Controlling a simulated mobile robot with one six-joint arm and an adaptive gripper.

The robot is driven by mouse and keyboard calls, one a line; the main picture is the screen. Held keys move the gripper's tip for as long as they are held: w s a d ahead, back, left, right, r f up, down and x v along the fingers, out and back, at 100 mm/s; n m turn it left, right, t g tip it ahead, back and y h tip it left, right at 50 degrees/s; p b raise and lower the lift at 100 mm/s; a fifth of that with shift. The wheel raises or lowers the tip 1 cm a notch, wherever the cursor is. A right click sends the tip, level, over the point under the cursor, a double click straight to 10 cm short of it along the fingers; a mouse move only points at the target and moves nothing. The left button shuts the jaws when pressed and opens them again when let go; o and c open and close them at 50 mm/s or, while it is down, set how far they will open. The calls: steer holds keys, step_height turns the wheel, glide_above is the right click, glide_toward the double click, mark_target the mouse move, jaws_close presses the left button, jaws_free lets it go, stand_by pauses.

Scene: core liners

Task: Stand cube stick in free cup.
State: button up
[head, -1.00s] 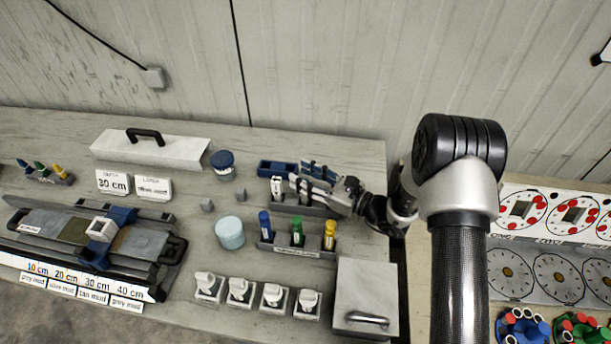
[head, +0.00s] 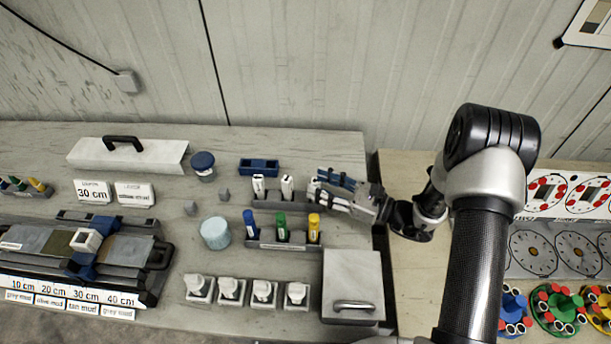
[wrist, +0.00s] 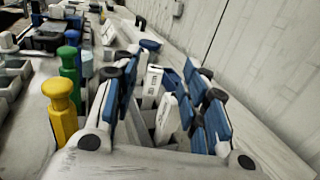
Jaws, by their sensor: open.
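Two white sticks with dark markings stand upright in a grey rack (head: 273,203) behind the coloured markers: a left one (head: 259,187) and a right one (head: 287,187). I cannot read which is the cube stick. My gripper (head: 318,188) is open at the rack's right end. In the wrist view, its blue-padded fingers (wrist: 162,95) spread either side of the rack, with white sticks between them: a farther one (wrist: 152,82) and a nearer one (wrist: 166,118). I see no stick clamped. The gripper hides the rack's right end, so I cannot tell which cup is free.
A rack of blue, green and yellow markers (head: 283,230) stands just in front. A blue tray (head: 259,165) lies behind. A lidded grey box (head: 352,285), a pale blue cylinder (head: 215,232) and several white pieces in holders (head: 263,294) stand nearby.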

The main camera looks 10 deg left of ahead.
steer(key=s+r+n+g+h, duration=0.6)
steer(key=s+r+n+g, duration=0.2)
steer(key=s+r+n, duration=0.7)
steer(key=s+d+r+n+t+h, duration=0.2)
steer(key=s+d+h, duration=0.3)
steer(key=d, duration=0.3)
steer(key=s+d+r+n+t+h, duration=0.3)
steer(key=s+d+n+t+h, duration=0.1)
steer(key=d, duration=0.4)
steer(key=shift+s+r+n+t+h, duration=0.45)
steer(key=shift+s+h, duration=0.55)
steer(key=shift+s, duration=0.25)
steer(key=shift+f, duration=0.1)
